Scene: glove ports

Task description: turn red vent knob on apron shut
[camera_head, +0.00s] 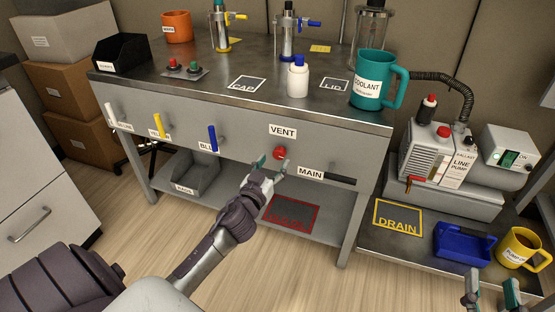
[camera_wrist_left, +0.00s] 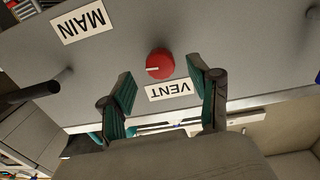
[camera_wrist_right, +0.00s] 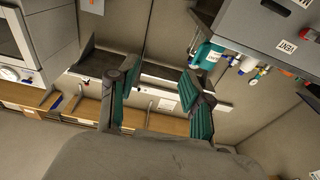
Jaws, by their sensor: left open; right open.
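The red vent knob (camera_head: 280,153) sits on the grey apron (camera_head: 240,140) of the bench, just under the VENT label (camera_head: 283,131). In the left wrist view the knob (camera_wrist_left: 160,63) is round with a pale pointer line on its face, and lies between and a little beyond the open fingers. My left gripper (camera_head: 270,166) is open in front of the knob; I see no contact. It also shows in the left wrist view (camera_wrist_left: 162,90). My right gripper (camera_head: 492,290) is open and empty at the lower right, far from the knob. It also shows in the right wrist view (camera_wrist_right: 158,95).
The MAIN label (camera_head: 310,172) and a black lever (camera_head: 341,179) are right of the knob. A blue lever (camera_head: 212,138) is left of it. A teal COOLANT mug (camera_head: 378,82) stands on the bench's right corner. A pump (camera_head: 440,160) and blue tray (camera_head: 463,244) are at right.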

